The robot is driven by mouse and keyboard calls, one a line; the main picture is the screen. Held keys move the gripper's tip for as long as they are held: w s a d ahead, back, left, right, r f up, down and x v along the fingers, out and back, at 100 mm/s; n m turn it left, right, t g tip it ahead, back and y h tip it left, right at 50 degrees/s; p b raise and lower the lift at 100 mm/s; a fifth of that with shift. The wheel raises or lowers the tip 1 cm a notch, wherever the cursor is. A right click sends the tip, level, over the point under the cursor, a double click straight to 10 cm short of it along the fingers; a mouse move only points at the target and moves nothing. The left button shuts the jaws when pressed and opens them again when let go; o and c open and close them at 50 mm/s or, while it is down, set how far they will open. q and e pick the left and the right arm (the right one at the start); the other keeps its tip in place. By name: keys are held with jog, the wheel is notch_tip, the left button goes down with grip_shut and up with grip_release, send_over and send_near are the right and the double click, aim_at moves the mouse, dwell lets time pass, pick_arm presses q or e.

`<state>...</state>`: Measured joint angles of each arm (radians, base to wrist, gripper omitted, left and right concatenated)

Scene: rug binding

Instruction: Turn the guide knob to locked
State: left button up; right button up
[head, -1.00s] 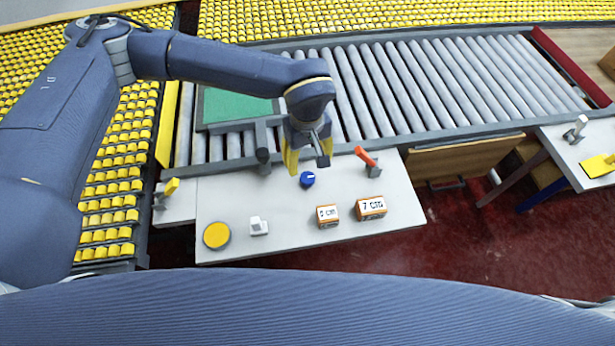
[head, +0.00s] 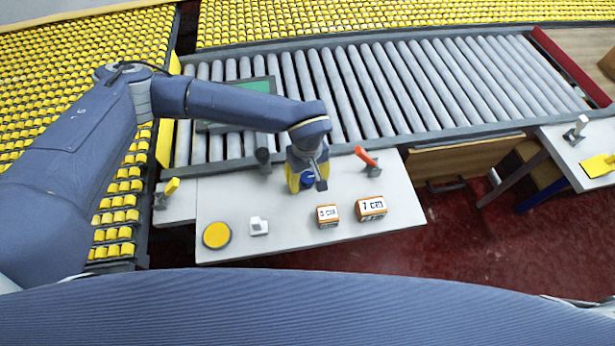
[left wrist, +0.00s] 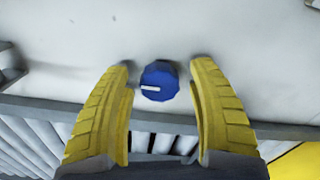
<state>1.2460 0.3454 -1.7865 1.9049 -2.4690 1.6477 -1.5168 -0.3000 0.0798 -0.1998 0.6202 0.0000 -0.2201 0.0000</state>
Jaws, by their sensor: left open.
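The guide knob (head: 307,179) is small and blue and stands on the white table. In the left wrist view the knob (left wrist: 160,80) shows a white pointer mark toward the left of the picture. My left gripper (head: 306,187) is open, pointing down over the knob. In the left wrist view its two yellow fingers (left wrist: 160,88) stand on either side of the knob, with a gap on both sides. In the head view the fingers partly hide the knob. My right gripper is not in view.
An orange-red lever (head: 366,156) stands right of the gripper and a dark-topped post (head: 263,158) left of it. Two orange-and-white labelled blocks (head: 328,215) (head: 371,207), a white switch (head: 258,226) and a yellow disc (head: 216,235) lie nearer. The roller conveyor (head: 400,85) runs behind.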

pick_arm(q)
jog(key=shift+c, duration=0.5)
grip_shut()
jog(key=n, duration=0.5)
jog(key=shift+n, duration=0.4)
jog(key=n, duration=1.2)
jog(key=shift+n, duration=0.4)
jog(key=n, duration=0.5)
jog(key=shift+s+n, duration=0.1)
jog(key=shift+n, duration=0.2)
